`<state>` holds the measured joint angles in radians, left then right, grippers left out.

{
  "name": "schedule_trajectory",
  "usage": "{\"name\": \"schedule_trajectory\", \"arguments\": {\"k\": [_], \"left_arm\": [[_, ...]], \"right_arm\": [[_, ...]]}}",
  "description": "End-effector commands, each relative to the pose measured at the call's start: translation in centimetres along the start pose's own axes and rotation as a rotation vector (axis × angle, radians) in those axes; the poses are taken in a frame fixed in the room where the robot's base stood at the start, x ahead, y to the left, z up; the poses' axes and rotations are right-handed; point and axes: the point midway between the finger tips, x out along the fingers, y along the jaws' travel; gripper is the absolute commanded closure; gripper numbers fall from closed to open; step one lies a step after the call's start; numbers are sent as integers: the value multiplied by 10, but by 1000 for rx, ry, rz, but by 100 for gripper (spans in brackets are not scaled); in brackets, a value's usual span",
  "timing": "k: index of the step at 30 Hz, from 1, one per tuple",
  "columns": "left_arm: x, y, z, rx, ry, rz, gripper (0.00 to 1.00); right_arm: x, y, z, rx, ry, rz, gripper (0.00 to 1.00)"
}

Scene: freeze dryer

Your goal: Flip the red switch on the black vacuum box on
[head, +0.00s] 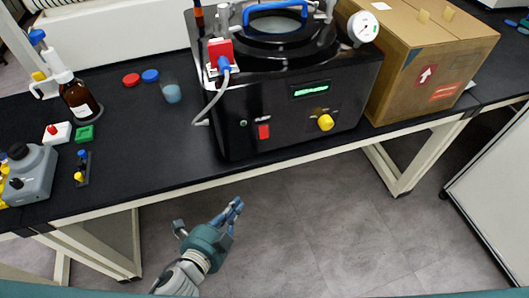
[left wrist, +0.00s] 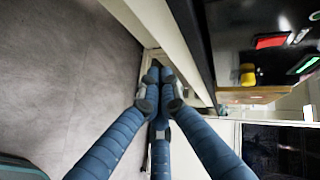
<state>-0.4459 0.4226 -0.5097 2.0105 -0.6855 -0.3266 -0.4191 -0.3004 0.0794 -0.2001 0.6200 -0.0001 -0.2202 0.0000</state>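The black vacuum box (head: 290,110) stands on the black bench. Its front panel has a red switch (head: 263,131) low on the left, a yellow knob (head: 325,122) to the right and a lit green display (head: 310,89) above. In the left wrist view the red switch (left wrist: 271,42) is at the upper right, with the yellow knob (left wrist: 248,75) beside it. Whether the switch is on or off cannot be told. My left gripper (head: 238,203) is in front of and below the bench edge, apart from the box. Its fingertips (left wrist: 159,75) meet with nothing between them. My right gripper is not in view.
The bench's front edge (head: 200,187) lies between my left gripper and the panel. A cardboard box (head: 420,75) stands right of the vacuum box. A brown bottle (head: 79,98) and a grey device (head: 32,175) are at the left. Floor in front is clear.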

Motion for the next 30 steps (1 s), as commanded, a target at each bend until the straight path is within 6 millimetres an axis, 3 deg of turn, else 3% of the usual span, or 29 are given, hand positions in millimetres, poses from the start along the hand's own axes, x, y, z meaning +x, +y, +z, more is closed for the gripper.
{"name": "schedule_trajectory", "arguments": {"k": [3,6,9,14,23,30], "left_arm": [[-21,-53,-41,108,79,-118,100],[-40,-86,-65,168,118,-191,100],[-53,-107,-79,204,140,-238,100],[-61,-120,-87,223,151,-266,100],[-61,-121,-87,222,151,-267,100],[-40,-130,-92,223,151,-271,100]], "right_arm": [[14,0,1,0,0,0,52],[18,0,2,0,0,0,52],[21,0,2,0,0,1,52],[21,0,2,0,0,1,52],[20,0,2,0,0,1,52],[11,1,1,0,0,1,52]]}}
